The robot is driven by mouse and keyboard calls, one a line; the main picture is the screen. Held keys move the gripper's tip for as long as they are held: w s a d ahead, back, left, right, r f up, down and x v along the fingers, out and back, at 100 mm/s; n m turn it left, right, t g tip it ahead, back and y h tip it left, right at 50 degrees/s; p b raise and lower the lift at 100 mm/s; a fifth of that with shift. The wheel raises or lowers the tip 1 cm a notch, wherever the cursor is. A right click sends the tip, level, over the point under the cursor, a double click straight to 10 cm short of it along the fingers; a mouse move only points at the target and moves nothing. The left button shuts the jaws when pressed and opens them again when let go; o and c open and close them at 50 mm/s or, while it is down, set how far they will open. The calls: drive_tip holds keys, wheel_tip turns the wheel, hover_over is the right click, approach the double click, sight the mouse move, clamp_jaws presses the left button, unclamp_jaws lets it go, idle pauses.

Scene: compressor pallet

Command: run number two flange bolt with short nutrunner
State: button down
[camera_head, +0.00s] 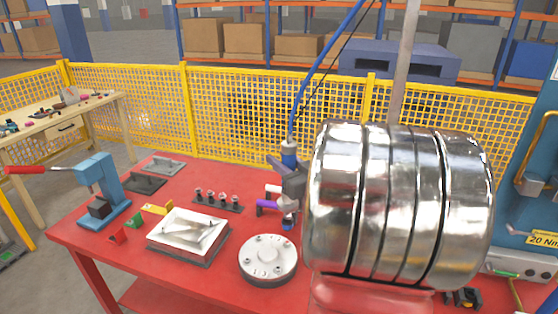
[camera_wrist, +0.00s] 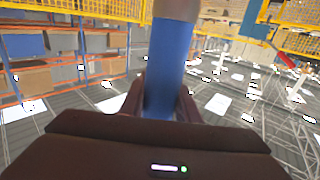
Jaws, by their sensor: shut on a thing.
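The nutrunner (camera_head: 289,155) has a blue body and hangs upright from a blue hose. My gripper (camera_head: 291,182) is shut around it, just left of a big shiny drum. In the wrist view the nutrunner's blue body (camera_wrist: 166,65) stands between the two dark fingers of my gripper (camera_wrist: 162,105). The round pale flange (camera_head: 268,256) lies on the red bench top with several bolt spots on its face. The tool's lower end shows beyond and to the right of the flange in the picture, apparently above the bench. I cannot read bolt numbers.
The shiny banded drum (camera_head: 375,205) fills the right of the red bench (camera_head: 85,238). A white tray (camera_head: 188,232), a dark rack of small parts (camera_head: 217,201) and a blue press (camera_head: 102,185) with a red handle stand left. A yellow fence (camera_head: 130,90) runs behind.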

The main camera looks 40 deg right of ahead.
drive_tip(key=shift+s+f, duration=0.1)
drive_tip(key=shift+f, duration=2.25)
drive_tip(key=shift+f, duration=1.8)
idle(1.6)
drive_tip(key=shift+r, duration=2.65)
